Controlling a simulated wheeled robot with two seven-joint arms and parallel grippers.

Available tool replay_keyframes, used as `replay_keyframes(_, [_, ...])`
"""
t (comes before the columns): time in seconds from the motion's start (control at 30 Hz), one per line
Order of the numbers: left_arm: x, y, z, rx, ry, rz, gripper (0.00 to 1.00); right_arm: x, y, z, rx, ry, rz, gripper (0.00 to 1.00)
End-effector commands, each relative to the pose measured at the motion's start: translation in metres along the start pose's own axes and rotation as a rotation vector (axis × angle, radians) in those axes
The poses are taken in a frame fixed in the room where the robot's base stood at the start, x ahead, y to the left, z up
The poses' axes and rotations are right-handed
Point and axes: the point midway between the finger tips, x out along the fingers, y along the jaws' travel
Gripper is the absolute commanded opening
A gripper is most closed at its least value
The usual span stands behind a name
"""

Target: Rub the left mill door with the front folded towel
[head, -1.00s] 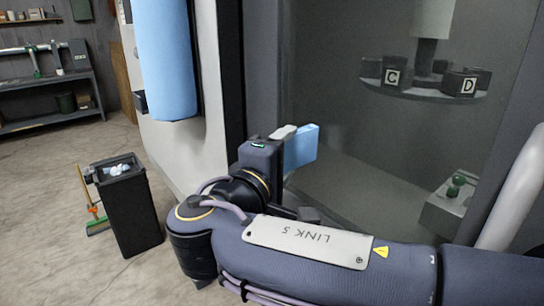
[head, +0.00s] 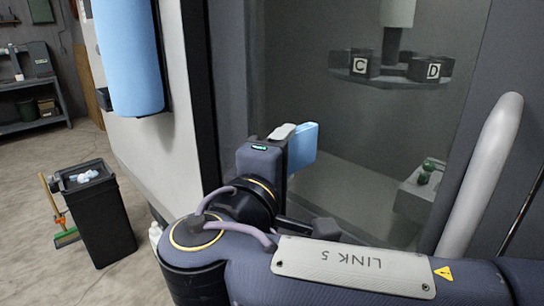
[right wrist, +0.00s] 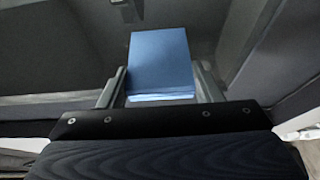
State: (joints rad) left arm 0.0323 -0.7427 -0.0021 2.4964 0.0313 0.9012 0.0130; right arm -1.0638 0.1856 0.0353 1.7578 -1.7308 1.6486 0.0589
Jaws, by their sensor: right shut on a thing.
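The blue folded towel (head: 304,146) is held upright in my right gripper (head: 291,142), in front of the mill door. In the right wrist view the towel (right wrist: 158,62) sits between the two fingers of the gripper (right wrist: 160,88). The mill door (head: 312,60) has a dark frame, a large see-through pane and a thick pale bar handle (head: 480,170) at its right. The towel overlaps the lower left part of the pane; whether it touches the pane I cannot tell. My left gripper is out of view.
A black bin (head: 100,215) and a broom (head: 58,215) stand on the floor at left.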

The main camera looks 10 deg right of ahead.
Motion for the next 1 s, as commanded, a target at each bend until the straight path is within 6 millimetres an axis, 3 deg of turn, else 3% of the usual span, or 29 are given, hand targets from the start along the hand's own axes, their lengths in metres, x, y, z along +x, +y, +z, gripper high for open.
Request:
replay_keyframes(0.1, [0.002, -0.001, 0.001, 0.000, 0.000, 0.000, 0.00, -0.001, 0.000, 0.010, 0.002, -0.011, -0.001, 0.30])
replay_keyframes(0.47, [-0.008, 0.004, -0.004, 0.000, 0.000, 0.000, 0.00, -0.004, 0.015, 0.008, 0.002, -0.007, 0.000, 0.30])
replay_keyframes(1.0, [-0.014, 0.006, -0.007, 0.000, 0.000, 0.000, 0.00, 0.009, 0.013, -0.027, 0.000, 0.000, 0.000, 0.30])
